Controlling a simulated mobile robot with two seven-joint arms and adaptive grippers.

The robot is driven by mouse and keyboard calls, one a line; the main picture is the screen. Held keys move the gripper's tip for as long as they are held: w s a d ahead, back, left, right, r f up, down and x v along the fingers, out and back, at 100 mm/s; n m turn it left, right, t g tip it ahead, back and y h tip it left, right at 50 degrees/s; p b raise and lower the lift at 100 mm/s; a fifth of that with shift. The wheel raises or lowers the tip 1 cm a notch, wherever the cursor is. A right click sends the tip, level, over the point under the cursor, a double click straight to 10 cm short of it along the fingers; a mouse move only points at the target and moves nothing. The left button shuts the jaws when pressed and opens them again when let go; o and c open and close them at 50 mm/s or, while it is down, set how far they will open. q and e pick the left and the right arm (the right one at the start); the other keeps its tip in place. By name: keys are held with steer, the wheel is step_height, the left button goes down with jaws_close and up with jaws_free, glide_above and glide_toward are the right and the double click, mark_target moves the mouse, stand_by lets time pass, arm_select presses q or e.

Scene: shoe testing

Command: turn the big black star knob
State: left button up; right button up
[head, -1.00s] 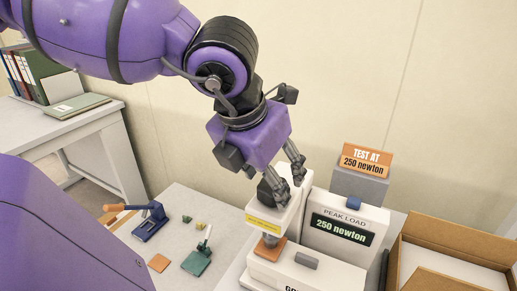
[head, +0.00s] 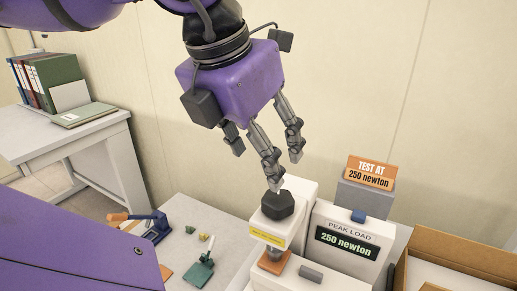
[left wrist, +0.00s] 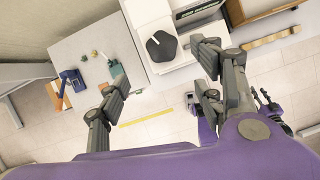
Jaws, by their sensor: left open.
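The big black star knob (head: 278,205) sits on top of the white press head of the test machine (head: 302,190), above its yellow label. In the left wrist view the knob (left wrist: 163,46) shows from above, with a small pale mark on its left part. My left gripper (head: 280,168) is open and empty, with its fingers pointing down above the knob. In the head view one fingertip overlaps the knob's upper edge, but the knob is not held. In the left wrist view my left gripper (left wrist: 158,76) has its fingers spread wide, apart from the knob. My right gripper is not seen.
A display (head: 345,242) reads "PEAK LOAD 250 newton", and an orange sign (head: 371,172) reads "TEST AT 250 newton". An orange piece (head: 274,262) lies under the press head. A cardboard box (head: 445,258) stands at right. Small tools, including a green clamp (head: 199,272), lie on the left table.

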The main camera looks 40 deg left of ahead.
arm_select(q)
steer(key=m+g, duration=0.5)
glide_above(276, 196)
step_height(276, 196, down, 4)
steer(key=shift+b, duration=0.45)
step_height(276, 196, down, 6)
steer(key=shift+b, duration=0.35)
steer(key=shift+f, duration=0.75)
